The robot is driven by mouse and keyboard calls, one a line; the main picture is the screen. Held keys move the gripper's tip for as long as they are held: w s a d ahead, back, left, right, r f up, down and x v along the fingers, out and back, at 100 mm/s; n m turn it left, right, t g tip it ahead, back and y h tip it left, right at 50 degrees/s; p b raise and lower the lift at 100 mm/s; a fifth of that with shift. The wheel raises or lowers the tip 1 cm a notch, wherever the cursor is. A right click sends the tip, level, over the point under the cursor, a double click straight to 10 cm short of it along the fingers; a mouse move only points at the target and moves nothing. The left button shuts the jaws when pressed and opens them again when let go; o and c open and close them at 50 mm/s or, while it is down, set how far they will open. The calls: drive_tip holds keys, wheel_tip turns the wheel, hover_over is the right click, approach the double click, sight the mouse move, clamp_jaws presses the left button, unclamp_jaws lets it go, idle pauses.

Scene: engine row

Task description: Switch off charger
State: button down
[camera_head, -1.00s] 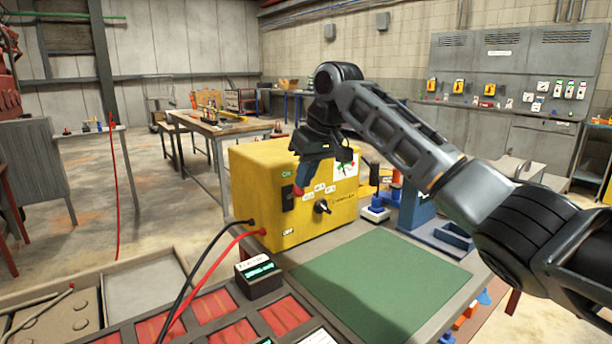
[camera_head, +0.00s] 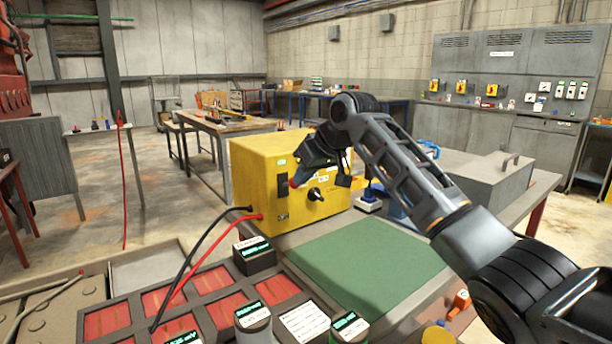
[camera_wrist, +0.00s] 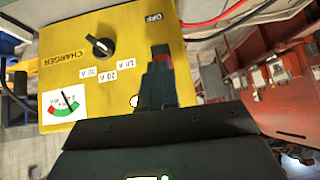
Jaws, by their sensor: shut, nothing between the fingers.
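The charger (camera_head: 250,175) is a yellow box on the bench. Its front has a black switch (camera_head: 282,187) at the left, with a green mark above it and an OFF label below, a round knob (camera_head: 314,194), and a meter that shows in the wrist view (camera_wrist: 65,105). My gripper (camera_head: 295,182) is shut and empty, its tip just right of the switch. In the wrist view the closed fingers (camera_wrist: 163,52) point at the panel below the OFF label (camera_wrist: 153,18) and hide most of the switch. I cannot tell whether they touch it.
Black and red cables (camera_head: 205,245) run from the charger to the battery tray (camera_head: 110,295) in front. A green mat (camera_head: 360,260) lies clear on the bench. A blue and white item (camera_head: 370,200) stands right of the charger. A grey lidded box (camera_head: 490,185) is farther right.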

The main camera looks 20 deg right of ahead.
wheel_tip(320, 180, down, 6)
drive_tip(key=s+t+y, duration=0.1)
drive_tip(key=t, duration=0.2)
drive_tip(key=shift+d+f, duration=0.15)
drive_tip(key=shift+d, duration=0.05)
drive_tip(key=shift+s, duration=0.1)
drive_tip(key=shift+r+p, duration=0.5)
drive_tip(key=shift+r, duration=0.35)
